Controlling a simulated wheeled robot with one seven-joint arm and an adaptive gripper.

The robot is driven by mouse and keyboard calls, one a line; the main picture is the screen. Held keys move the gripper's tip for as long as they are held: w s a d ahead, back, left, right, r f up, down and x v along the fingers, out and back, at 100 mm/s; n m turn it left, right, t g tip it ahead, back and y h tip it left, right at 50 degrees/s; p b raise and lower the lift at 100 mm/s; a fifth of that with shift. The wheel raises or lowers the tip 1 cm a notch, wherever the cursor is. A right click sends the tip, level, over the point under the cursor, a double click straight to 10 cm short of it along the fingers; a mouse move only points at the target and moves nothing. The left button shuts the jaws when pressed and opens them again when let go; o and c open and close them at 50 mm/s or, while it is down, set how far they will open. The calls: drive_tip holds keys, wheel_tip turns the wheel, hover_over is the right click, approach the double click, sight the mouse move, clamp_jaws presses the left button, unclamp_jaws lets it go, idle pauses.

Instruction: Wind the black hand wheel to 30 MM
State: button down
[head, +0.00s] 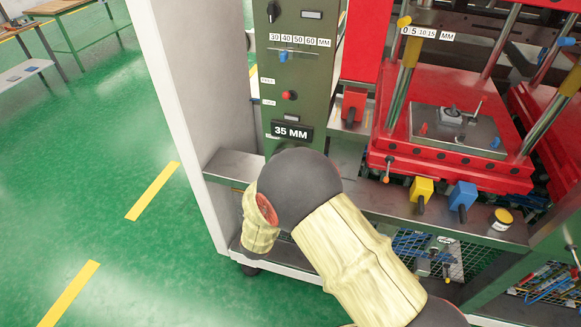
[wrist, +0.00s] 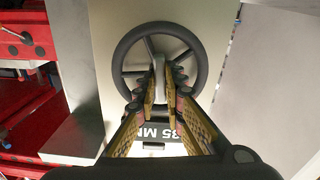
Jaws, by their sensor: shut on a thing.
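The black hand wheel (wrist: 160,27) shows in the wrist view as a dark spoked ring, facing me. My gripper (wrist: 160,84) reaches over its lower rim, with its fingers closed around a pale grey piece (wrist: 158,66) near the wheel's middle. In the head view my arm hides the wheel and the gripper. The black display (head: 291,132) on the green panel reads 35 MM. It is partly covered by my fingers in the wrist view (wrist: 187,135). Above it, a blue pointer (head: 283,56) stands between 30 and 40 on the 30–60 MM scale (head: 300,41).
A red button (head: 289,95) sits on the green panel above the display. A red press (head: 450,170) with a 0–15 MM scale (head: 428,33) stands at right, above yellow (head: 421,188) and blue (head: 463,196) handled blocks. A pale cabinet side (head: 200,80) borders the panel. Green floor at left is open.

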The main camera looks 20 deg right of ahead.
drive_tip(key=shift+n+p, duration=0.65)
drive_tip(key=shift+n, duration=0.35)
drive_tip(key=c, duration=1.8)
unclamp_jaws()
